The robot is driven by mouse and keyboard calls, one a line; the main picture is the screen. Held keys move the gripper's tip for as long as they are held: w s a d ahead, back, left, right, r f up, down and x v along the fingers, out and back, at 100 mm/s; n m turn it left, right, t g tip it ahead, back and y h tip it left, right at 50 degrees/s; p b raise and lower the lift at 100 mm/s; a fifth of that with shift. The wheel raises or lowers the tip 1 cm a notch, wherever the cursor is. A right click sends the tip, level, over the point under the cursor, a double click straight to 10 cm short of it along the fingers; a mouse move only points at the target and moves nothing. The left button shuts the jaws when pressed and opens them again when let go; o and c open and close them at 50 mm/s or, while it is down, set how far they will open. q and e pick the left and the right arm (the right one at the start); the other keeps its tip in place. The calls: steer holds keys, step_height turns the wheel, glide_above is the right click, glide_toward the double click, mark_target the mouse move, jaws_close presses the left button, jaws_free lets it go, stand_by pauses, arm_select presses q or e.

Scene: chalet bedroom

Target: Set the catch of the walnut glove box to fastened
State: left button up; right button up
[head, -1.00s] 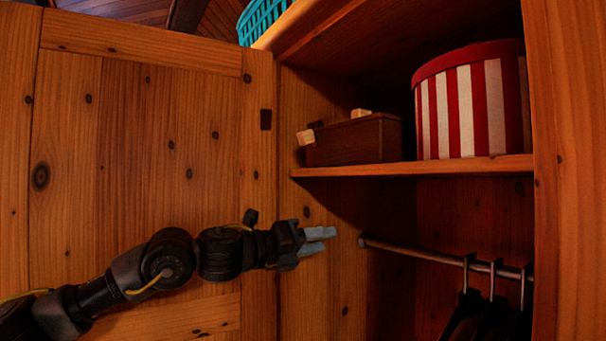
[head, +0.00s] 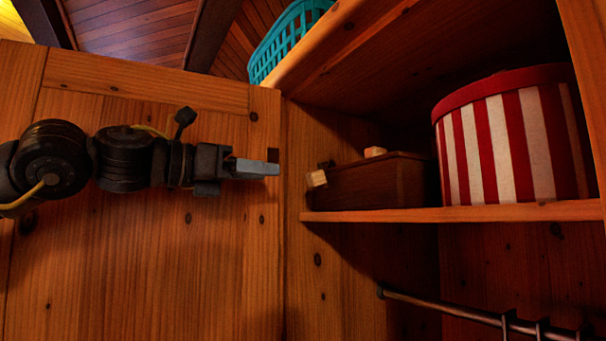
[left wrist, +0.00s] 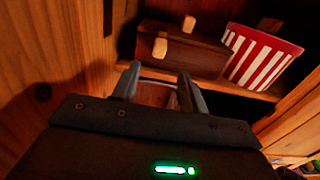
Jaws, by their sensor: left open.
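The walnut glove box (head: 378,182) is a dark brown box on the wardrobe shelf. A pale wooden block (head: 316,179) sticks out at its left end, and another pale piece (head: 374,152) shows on its top. I cannot tell how the catch is set. In the left wrist view the box (left wrist: 190,50) is beyond the fingers, with the pale pieces at its left end (left wrist: 160,48) and top (left wrist: 188,24). My left gripper (head: 272,168) is open and empty, in front of the door, left of the box and apart from it. My right gripper is not in view.
A red-and-white striped round box (head: 520,140) stands right of the walnut box on the shelf (head: 470,213). The wardrobe door (head: 150,260) is open at the left. A hanging rail (head: 440,305) runs below. A teal basket (head: 285,40) sits on top.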

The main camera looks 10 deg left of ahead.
mark_target(308, 176)
arm_select(q)
steer(key=p+x, duration=0.3)
steer(key=x, duration=0.5)
steer(key=shift+w+d+r+p, duration=0.1)
steer(key=shift+w+d+p, duration=0.15)
steer(key=shift+p, duration=0.1)
steer(key=shift+w+d, duration=0.25)
steer(key=shift+w, duration=0.05)
jaws_close()
steer(key=r+g+y+p, duration=0.1)
steer(key=p, duration=0.2)
steer(key=r+g+y+p, duration=0.1)
steer(key=p, duration=0.3)
steer(key=shift+w+d, duration=0.2)
steer(key=shift+d, duration=0.05)
steer(key=shift+w+f+g+y+p, duration=0.1)
steer(key=shift+g+y+p, duration=0.3)
steer(key=shift+p, duration=0.15)
steer(key=shift+f, duration=0.2)
